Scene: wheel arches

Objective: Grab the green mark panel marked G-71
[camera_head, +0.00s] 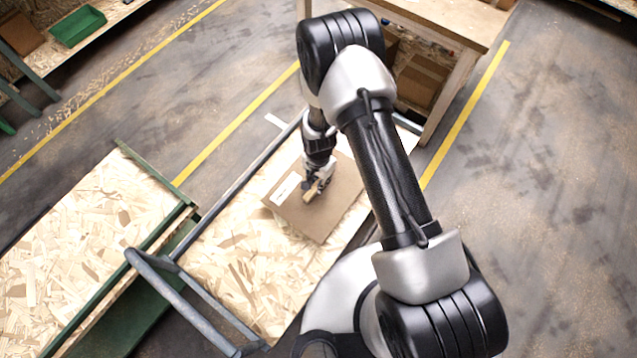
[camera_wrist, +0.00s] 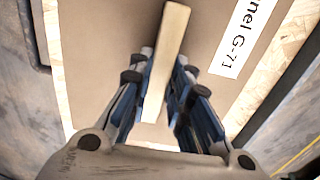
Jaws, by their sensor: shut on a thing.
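The panel (camera_head: 330,212) is a flat brown board with a white label (camera_head: 285,188) on its face. In the wrist view the panel (camera_wrist: 100,40) carries a label (camera_wrist: 245,35) whose visible part ends in "nel G-71". A pale wooden bar (camera_wrist: 170,40) stands out from its face like a handle. I see no green mark on it. My gripper (camera_head: 315,190) is over the middle of the panel, shut on this bar, with one blue-and-black finger on each side in the wrist view. I cannot tell whether the panel rests on the board below or is just above it.
The panel is over a chipboard cart top (camera_head: 235,275) with a grey tube frame (camera_head: 165,275). A green-edged chipboard bench (camera_head: 85,230) stands close at left. A wooden table (camera_head: 450,20) with brown boxes below stands behind. A green bin (camera_head: 77,26) sits at far upper left.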

